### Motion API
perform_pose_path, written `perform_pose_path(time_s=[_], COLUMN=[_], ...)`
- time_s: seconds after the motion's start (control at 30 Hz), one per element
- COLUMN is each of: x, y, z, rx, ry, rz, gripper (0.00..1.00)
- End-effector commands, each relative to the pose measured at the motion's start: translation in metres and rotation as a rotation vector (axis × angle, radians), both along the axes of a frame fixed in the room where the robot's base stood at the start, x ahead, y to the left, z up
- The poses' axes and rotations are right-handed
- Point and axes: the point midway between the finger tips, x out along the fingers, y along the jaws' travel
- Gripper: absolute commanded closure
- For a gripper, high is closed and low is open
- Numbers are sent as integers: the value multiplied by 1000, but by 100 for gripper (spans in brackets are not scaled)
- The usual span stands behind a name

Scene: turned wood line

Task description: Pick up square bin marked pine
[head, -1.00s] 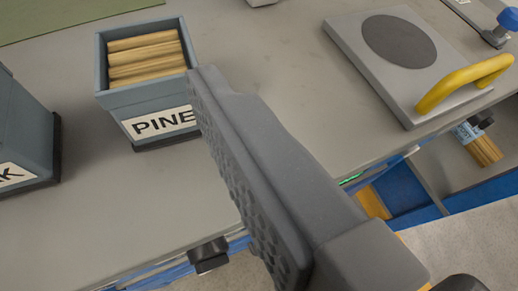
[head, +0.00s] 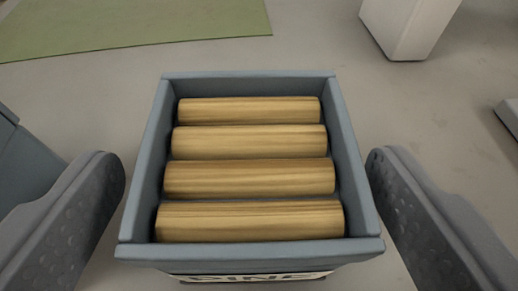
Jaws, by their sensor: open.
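The square bin marked pine (head: 355,200) stands upright on the grey table, seen from above in the middle of the head view. It is blue-grey and holds several light wooden dowels (head: 250,180) lying side by side. Its white label (head: 250,277) shows only its top edge, the lettering mostly cut off below the rim. My gripper (head: 246,170) is open, with one dark grey textured finger on the left of the bin and the other on the right. A gap shows between each finger and the bin's walls.
Another blue-grey bin (head: 22,165) stands at the left edge, close beside my left finger. A green mat (head: 140,25) lies at the back left. A white block (head: 408,25) stands at the back right. A grey plate's corner (head: 508,118) shows at the right edge.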

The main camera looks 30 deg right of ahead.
Motion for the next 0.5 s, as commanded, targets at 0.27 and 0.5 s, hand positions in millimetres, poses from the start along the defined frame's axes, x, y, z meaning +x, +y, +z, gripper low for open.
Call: perform_pose_path(time_s=[0.27, 0.5], x=[28, 31], y=[-17, -18], z=[-17, -16], rx=[-1, -2], ry=[2, 2], rz=[-4, -2], gripper=[18, 18])
